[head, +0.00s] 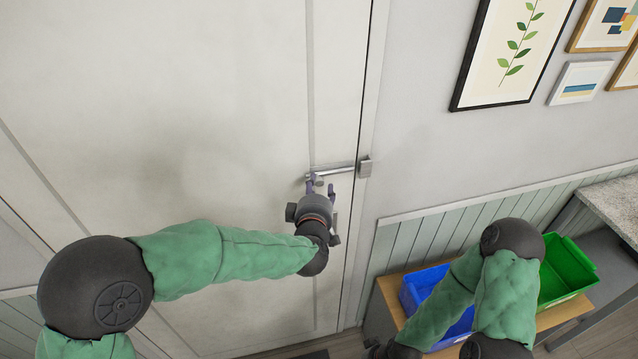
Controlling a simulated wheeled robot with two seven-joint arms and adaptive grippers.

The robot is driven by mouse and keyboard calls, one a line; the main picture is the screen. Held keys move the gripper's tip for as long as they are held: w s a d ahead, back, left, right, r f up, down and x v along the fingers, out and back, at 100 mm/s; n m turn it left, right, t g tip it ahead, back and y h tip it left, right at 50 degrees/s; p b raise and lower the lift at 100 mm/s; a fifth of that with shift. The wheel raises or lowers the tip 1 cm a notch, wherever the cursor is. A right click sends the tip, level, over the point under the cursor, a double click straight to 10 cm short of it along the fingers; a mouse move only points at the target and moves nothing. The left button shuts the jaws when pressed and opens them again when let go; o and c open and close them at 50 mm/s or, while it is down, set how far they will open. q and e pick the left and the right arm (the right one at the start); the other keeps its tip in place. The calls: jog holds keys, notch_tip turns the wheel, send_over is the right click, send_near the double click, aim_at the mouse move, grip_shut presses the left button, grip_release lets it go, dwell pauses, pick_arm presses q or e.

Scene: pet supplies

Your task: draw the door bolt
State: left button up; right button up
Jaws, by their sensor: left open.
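The door bolt (338,171) is a slim metal rod lying level near the right edge of the white door (230,90). Its right end reaches the square metal keeper (365,167) on the frame. My left gripper (322,188) is open at the bolt's left end, with its fingers pointing up toward the door. One finger overlaps the bolt's left end, where a small knob shows; I cannot tell whether they touch. The other finger is just below the rod. My right arm hangs at the lower right; its gripper fingers are out of the picture.
A wooden stand (394,301) at the lower right holds a blue bin (426,281) and a green bin (567,272), partly behind my right arm. A grey counter (617,205) is at the right edge. Framed pictures (510,50) hang on the wall. The door face around the bolt is clear.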

pick_arm(q)
jog(key=v, duration=0.8)
jog(key=shift+s+f, duration=0.1)
jog(key=shift+f, duration=0.05)
jog(key=s+a+f+m+g+b, duration=0.1)
jog(key=f+m+g+b, duration=0.15)
jog(key=f, duration=0.85)
jog(key=s+a+f+m+g+h+b, duration=0.1)
jog(key=f+g+b, duration=0.15)
jog(key=f, duration=0.85)
jog(key=s+a+f+m+g+b, duration=0.1)
jog(key=a+f+m+g+b, duration=0.15)
jog(key=f, duration=0.75)
jog(key=s+f+m+g+h+b, duration=0.1)
jog(key=s+f+g+b, duration=0.2)
jog(key=s+f, duration=0.6)
jog(key=s+a+f+m+g+h+b, duration=0.1)
jog(key=s+f+g+b, duration=0.3)
jog(key=s+f, duration=0.6)
notch_tip(320, 180, down, 7)
jog(key=shift+f+m+h+b, duration=0.15)
jog(key=shift+m+h+b, duration=0.25)
jog(key=shift+m+b, duration=0.15)
jog(key=shift+g, duration=0.25)
